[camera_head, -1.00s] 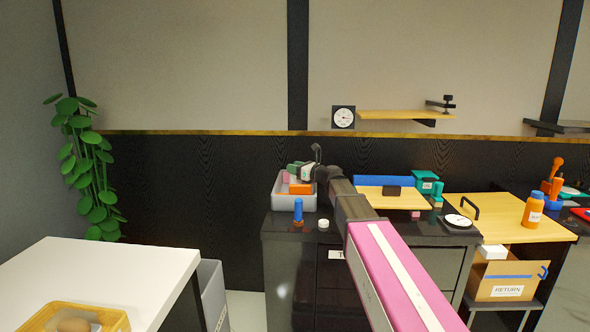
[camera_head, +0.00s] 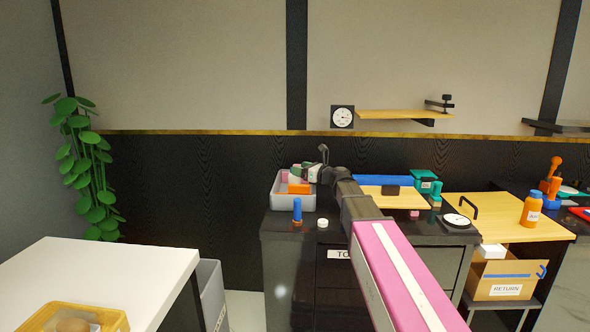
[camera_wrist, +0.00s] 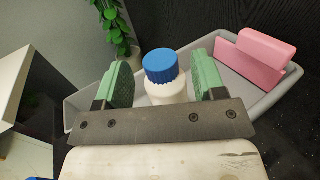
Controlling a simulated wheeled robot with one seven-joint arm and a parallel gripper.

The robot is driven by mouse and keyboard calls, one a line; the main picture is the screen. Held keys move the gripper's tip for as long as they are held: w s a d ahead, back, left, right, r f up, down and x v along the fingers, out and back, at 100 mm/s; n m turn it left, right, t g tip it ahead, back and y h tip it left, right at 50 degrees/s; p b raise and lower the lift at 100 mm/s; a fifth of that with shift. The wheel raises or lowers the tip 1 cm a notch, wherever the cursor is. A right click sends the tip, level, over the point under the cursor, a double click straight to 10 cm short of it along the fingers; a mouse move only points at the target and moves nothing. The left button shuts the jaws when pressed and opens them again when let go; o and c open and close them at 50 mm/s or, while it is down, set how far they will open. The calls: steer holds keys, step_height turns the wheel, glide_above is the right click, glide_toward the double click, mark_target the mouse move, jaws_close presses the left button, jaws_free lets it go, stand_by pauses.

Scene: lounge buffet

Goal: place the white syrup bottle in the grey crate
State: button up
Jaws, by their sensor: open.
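The white syrup bottle (camera_wrist: 165,90) with a blue cap shows in the wrist view between the two green fingers of my gripper (camera_wrist: 163,82). The fingers are open, with a gap on the left side of the bottle. The grey crate (camera_wrist: 265,98) lies around and behind the bottle in that view; the bottle's base is hidden by my gripper. In the head view my gripper (camera_head: 306,172) is over the grey crate (camera_head: 291,203), at the left end of the dark counter. The bottle is too small there to make out surely.
A blue cylinder (camera_head: 297,209) and a small white disc (camera_head: 322,223) stand before the crate. A wooden board (camera_head: 395,200) lies to the right.

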steer(key=v, duration=0.8)
steer(key=shift+d, duration=0.15)
steer(key=shift+s, duration=0.2)
